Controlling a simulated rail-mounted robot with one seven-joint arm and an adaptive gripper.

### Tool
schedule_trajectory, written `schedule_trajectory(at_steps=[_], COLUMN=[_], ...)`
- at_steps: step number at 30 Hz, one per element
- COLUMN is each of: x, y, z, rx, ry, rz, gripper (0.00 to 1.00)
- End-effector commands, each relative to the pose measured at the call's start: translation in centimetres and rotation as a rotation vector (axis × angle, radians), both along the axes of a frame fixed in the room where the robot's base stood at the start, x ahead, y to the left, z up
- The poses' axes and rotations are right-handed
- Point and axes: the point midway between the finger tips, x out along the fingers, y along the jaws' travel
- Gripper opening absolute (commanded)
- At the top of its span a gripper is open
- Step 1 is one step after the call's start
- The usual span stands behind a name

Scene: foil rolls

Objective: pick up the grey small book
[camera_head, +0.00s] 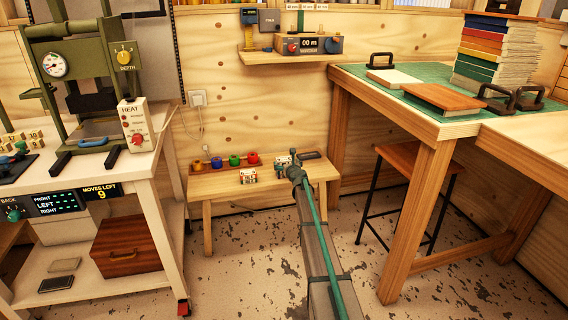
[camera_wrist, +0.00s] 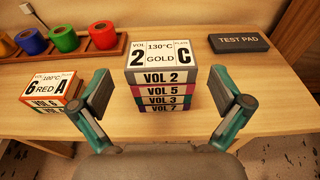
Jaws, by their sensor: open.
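The grey small book (camera_wrist: 160,77), marked VOL 2, lies on top of a stack in the middle of the wrist view. Its label reads 2, GOLD, 130°C, C. Under it are the VOL 5 pink book (camera_wrist: 163,90), the VOL 3 teal book (camera_wrist: 163,101) and the VOL 7 book (camera_wrist: 163,109). My gripper (camera_wrist: 165,92) is open and empty, with one finger to each side of the stack in the picture, apart from it. In the head view my gripper (camera_head: 297,172) is over the low bench and partly hides the stack.
Coloured rolls (camera_wrist: 62,39) stand in a rack behind. A dark TEST PAD (camera_wrist: 238,43) lies at right. The low bench (camera_head: 222,186) has bare wood around these. A stool (camera_head: 405,160) stands right.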

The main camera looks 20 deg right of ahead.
Motion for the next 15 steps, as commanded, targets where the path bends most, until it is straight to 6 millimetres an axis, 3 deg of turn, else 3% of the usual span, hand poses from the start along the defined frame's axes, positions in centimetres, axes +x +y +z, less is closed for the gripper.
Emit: schedule_trajectory(at_steps=[10, 15], x=[4.1, 4.9], y=[-0.7, -0.8], z=[-1.1, -1.1], rx=[-0.002, -0.001], ry=[0.0, 0.0], rz=[0.0, 0.0], gripper=[1.0, 1.0])
